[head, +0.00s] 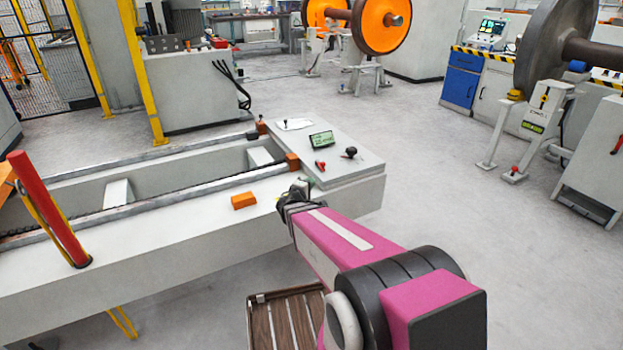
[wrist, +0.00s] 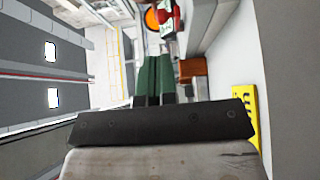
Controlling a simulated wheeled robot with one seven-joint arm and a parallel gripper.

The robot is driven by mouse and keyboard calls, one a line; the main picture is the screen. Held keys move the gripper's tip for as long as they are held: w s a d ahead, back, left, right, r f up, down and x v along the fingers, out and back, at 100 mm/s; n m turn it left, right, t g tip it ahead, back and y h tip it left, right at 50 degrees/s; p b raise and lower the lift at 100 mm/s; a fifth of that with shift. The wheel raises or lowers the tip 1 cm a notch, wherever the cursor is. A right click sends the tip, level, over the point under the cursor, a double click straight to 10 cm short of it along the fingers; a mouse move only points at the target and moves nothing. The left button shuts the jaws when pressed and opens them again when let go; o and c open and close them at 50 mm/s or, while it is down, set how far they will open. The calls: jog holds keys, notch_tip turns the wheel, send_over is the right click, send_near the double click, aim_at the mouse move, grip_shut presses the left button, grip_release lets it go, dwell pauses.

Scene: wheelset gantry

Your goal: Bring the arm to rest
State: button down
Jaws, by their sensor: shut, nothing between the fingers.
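My pink arm reaches forward over the near side of the grey gantry bed (head: 150,235). My gripper (head: 304,184) is at its far end, beside the raised control end of the bed, and is mostly hidden behind my wrist in the head view. In the wrist view, the two dark green fingers of my gripper (wrist: 155,62) lie side by side, shut, with nothing seen between them. I cannot tell whether the fingertips touch any surface.
An orange block (head: 243,201) lies on the bed left of my gripper. A red post (head: 48,208) stands at far left. The control end carries a small display (head: 321,139) and a black knob (head: 351,152). A slatted brown surface (head: 288,322) is below my arm.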

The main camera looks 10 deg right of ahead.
jog(key=shift+s+a, duration=0.2)
jog(key=shift+s, duration=0.25)
